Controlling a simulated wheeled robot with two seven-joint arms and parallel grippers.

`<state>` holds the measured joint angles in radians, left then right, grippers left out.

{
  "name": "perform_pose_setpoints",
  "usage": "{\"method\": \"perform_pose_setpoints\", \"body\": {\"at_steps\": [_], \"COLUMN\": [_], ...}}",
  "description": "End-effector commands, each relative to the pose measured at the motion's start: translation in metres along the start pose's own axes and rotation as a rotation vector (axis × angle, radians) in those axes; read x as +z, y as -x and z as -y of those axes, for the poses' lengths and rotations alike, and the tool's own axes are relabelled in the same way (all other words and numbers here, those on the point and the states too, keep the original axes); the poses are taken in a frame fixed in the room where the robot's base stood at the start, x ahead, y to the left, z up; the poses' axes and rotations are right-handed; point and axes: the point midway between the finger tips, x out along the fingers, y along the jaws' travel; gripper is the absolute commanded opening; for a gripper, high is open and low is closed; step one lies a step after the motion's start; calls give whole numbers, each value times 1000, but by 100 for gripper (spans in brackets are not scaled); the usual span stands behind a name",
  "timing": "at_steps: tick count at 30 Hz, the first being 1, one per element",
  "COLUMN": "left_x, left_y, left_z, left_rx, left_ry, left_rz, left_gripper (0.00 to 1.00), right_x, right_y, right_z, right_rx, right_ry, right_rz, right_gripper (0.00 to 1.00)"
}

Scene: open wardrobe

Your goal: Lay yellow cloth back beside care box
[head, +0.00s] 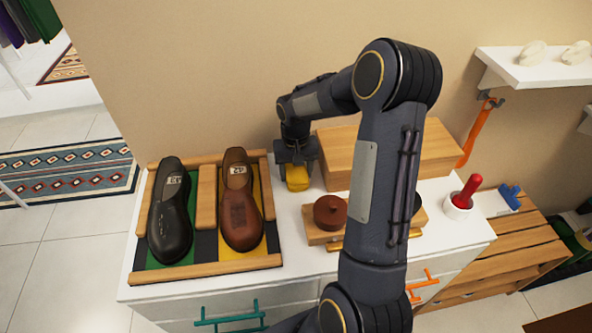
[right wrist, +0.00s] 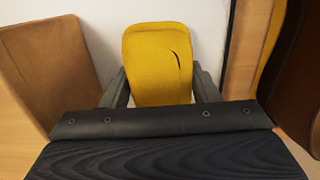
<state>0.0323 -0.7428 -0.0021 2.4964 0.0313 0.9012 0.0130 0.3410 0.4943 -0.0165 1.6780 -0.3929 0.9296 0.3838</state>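The yellow cloth (head: 297,180) is at the back of the white cabinet top, between the shoe tray and the wooden box (head: 440,145). My right gripper (head: 296,164) points down over it. In the right wrist view the cloth (right wrist: 158,60) fills the gap between my fingers (right wrist: 160,88), which meet its two sides; a dark curved mark shows on it. The cloth is low, at or just above the cabinet top; I cannot tell whether it touches. The box stands right of the cloth, partly hidden by my arm. My left gripper is out of view.
The tray (head: 206,270) holds a black shoe (head: 172,215) and a brown shoe (head: 240,205). A round brown tin (head: 330,212) stands on a wooden board before the box. A red-handled item in a white cup (head: 462,198) is at the right. White surface shows between tray and board.

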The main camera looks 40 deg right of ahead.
Motion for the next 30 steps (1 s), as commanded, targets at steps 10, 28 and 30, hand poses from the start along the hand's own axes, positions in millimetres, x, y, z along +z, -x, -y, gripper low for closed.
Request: {"method": "perform_pose_setpoints", "body": {"at_steps": [10,28,30], "left_x": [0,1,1], "left_y": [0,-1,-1], "left_z": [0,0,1], "left_rx": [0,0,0], "left_ry": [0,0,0], "left_rz": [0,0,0], "left_gripper": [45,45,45], "right_x": [0,-1,0], "right_y": [0,84,97], "right_z": [0,0,0], "right_rx": [0,0,-1], "right_ry": [0,0,1], "right_rz": [0,-5,-5], "right_gripper": [77,77,77]}}
